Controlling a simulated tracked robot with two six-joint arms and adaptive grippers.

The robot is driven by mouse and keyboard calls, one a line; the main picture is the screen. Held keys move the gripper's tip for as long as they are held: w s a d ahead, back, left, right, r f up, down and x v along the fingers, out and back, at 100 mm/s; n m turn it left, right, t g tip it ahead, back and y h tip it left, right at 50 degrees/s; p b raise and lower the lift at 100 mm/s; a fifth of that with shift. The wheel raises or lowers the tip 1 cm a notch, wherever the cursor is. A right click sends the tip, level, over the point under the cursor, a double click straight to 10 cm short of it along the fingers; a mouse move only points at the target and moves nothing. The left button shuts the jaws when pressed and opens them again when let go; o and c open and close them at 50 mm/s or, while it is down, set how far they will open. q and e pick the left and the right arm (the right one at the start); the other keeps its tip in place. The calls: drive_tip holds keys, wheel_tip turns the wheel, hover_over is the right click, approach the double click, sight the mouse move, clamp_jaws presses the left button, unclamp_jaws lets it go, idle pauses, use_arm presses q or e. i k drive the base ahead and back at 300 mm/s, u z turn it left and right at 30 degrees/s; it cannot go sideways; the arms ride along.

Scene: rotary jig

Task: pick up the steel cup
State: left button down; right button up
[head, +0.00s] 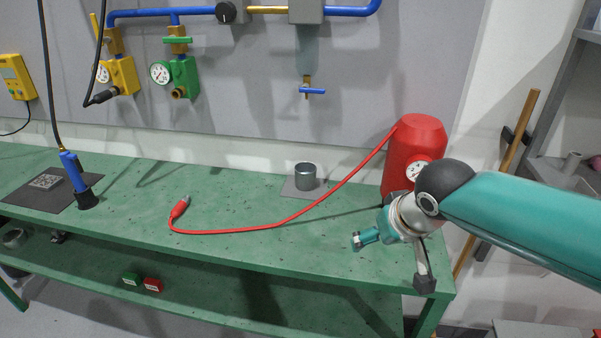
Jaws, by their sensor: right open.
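The steel cup (305,176) stands upright on a small grey square plate (289,188) towards the back of the green bench. It is a short grey metal cylinder with an open top, below a small tap. My right gripper (390,262) is open and empty at the bench's front right. It is to the right of the cup and nearer to me, well apart from it. One finger shows over the bench top and the other hangs past the front edge. My left gripper is not in view.
A red tank (414,152) with a gauge stands at the bench's right end. Its red hose (262,228) runs across the green bench (130,200) in front of the cup. A blue tool (75,175) stands at the left. A blue-handled tap (308,90) hangs above the cup.

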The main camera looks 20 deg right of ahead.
sight(305, 177)
drive_tip(key=i, duration=1.2)
